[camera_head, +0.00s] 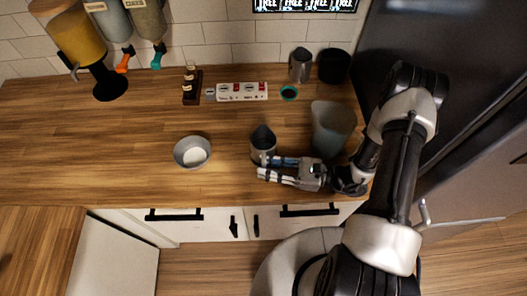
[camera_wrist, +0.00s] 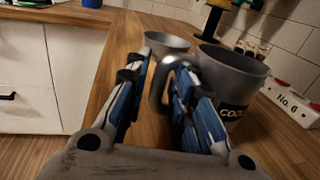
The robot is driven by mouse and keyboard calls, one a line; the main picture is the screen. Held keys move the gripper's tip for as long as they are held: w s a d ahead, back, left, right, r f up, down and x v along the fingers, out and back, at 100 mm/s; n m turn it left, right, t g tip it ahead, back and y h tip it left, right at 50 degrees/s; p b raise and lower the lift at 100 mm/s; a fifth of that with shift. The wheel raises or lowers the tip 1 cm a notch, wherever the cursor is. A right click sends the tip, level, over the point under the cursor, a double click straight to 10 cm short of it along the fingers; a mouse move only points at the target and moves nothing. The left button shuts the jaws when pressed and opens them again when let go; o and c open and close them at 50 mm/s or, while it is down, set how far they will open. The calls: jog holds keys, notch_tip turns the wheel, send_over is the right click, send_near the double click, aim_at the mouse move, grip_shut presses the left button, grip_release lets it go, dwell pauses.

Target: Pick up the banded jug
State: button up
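A grey metal jug (camera_head: 262,146) with a dark inside stands upright on the wooden counter. In the wrist view this jug (camera_wrist: 234,76) shows a black label band with partly hidden white letters, and its handle faces me. My gripper (camera_head: 263,167) is low over the counter at the jug's near side, pointing left. In the wrist view its two blue-and-grey fingers are apart, with the handle (camera_wrist: 157,90) showing between and just beyond them. The right finger overlaps part of the jug. I cannot tell whether either finger touches it.
A grey bowl (camera_head: 181,159) stands left of the jug. A translucent container (camera_head: 332,125) is close on the right, beside my arm. Behind are a power strip (camera_head: 242,92), a bottle rack (camera_head: 191,88), another steel jug (camera_head: 300,68) and a black container (camera_head: 334,67). The counter's left side is clear.

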jog(key=shift+w+a, duration=0.15)
jog(key=shift+a, duration=0.55)
jog(key=shift+c, duration=0.4)
grip_shut()
